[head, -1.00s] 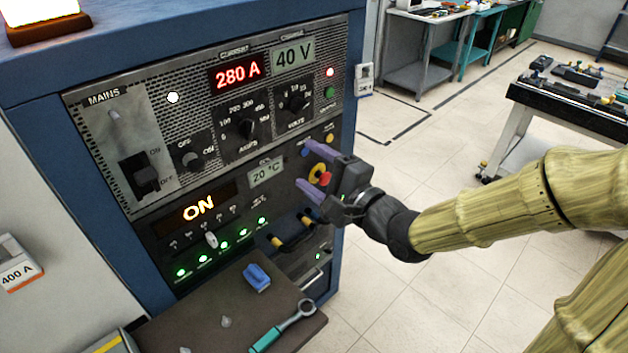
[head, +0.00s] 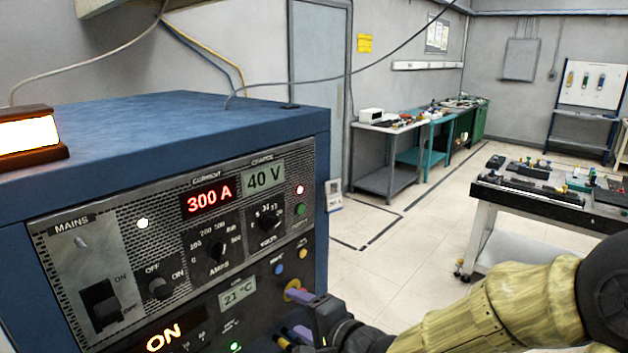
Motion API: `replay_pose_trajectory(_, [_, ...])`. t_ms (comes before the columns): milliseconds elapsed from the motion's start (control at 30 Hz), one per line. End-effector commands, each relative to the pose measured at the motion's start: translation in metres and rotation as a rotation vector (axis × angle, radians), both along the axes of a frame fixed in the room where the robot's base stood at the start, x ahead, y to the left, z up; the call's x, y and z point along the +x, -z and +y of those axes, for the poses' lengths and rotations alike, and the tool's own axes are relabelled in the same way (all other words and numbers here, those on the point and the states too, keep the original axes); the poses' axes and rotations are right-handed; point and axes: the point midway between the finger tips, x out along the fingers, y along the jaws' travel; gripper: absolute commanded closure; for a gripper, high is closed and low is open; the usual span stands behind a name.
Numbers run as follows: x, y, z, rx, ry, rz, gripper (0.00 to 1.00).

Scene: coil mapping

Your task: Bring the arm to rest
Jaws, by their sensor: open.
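My gripper (head: 300,315) is low in the head view, in front of the lower right of the power supply panel. Its purple fingers are spread, and nothing shows between them. The lower finger is partly cut off by the picture's bottom edge. My yellow-sleeved arm reaches in from the lower right. A red and yellow round button (head: 293,289) on the panel is partly hidden behind the upper finger; I cannot tell whether they touch.
The blue power supply cabinet (head: 200,112) fills the left, its displays reading 300 A, 40 V, 21 °C and ON. A lit lamp (head: 28,138) sits on top. A bench with tools (head: 540,193) stands at right, workbenches (head: 385,150) behind. The floor between (head: 400,250) is clear.

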Motion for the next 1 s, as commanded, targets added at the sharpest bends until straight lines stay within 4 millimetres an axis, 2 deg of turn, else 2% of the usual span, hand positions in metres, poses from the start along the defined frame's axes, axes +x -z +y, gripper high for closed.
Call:
replay_pose_trajectory(100, [0.001, 0.031, -0.021, -0.257, 0.006, 0.013, 0.36])
replay_pose_trajectory(200, [-0.001, 0.053, -0.043, -0.458, -0.005, 0.031, 0.36])
replay_pose_trajectory(400, [-0.016, 0.080, -0.090, -0.814, -0.079, 0.092, 0.36])
replay_pose_trajectory(533, [-0.033, 0.088, -0.119, -0.999, -0.161, 0.146, 0.36])
replay_pose_trajectory(700, [-0.061, 0.088, -0.150, -1.177, -0.304, 0.223, 0.36])
replay_pose_trajectory(833, [-0.085, 0.084, -0.168, -1.256, -0.436, 0.274, 0.36])
replay_pose_trajectory(1000, [-0.108, 0.079, -0.178, -1.286, -0.563, 0.308, 0.36])
